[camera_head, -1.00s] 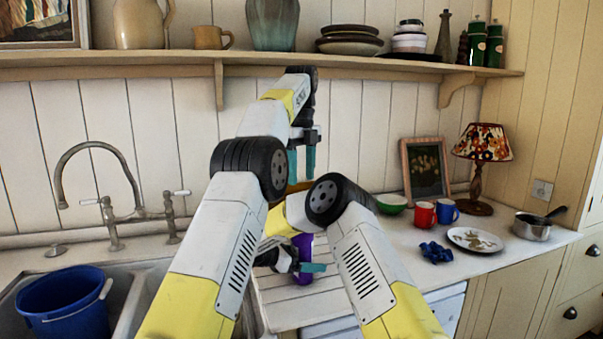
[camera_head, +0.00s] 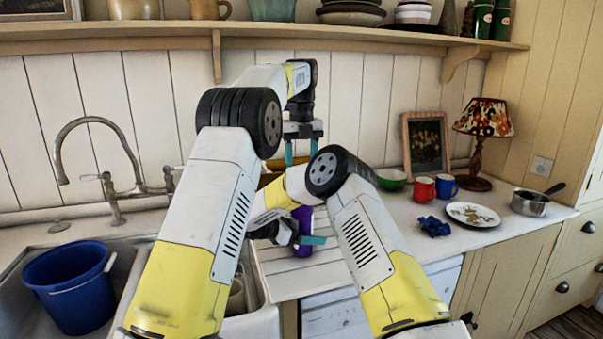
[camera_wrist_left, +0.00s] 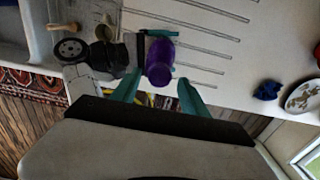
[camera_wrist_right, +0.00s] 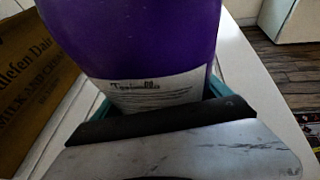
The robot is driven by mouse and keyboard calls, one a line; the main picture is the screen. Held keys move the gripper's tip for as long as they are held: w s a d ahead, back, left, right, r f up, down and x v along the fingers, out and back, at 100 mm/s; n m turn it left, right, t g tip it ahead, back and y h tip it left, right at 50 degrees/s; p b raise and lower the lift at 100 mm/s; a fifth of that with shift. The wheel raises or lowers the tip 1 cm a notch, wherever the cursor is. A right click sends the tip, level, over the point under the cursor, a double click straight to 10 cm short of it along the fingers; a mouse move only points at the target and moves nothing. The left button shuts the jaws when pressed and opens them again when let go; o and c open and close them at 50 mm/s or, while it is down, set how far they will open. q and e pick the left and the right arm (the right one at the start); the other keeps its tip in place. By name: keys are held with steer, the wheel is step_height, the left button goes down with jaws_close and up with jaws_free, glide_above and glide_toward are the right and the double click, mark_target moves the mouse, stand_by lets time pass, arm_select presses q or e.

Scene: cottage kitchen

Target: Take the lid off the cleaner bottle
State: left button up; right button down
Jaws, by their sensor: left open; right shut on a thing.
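The purple cleaner bottle (camera_head: 303,218) stands upright over the ribbed drainboard beside the sink. My right gripper (camera_head: 300,240) is shut around its body. In the right wrist view the bottle (camera_wrist_right: 140,40) fills the space between the fingers, its white label facing the camera. My left gripper (camera_head: 302,150) is open and points down above the bottle, apart from it. In the left wrist view the bottle's top (camera_wrist_left: 159,75) lies between the spread teal fingers of the left gripper (camera_wrist_left: 158,88). The lid cannot be clearly told from the bottle there, and my right forearm hides part of the bottle in the head view.
A blue bucket (camera_head: 72,287) stands in the sink at left, near the tap (camera_head: 120,185). A wooden crate with lettering (camera_wrist_right: 30,90) is beside the bottle. Red mug (camera_head: 421,189), blue mug (camera_head: 445,187), green bowl (camera_head: 391,179) and plate (camera_head: 472,214) are at right.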

arm_select(q)
steer(key=shift+f, duration=1.2)
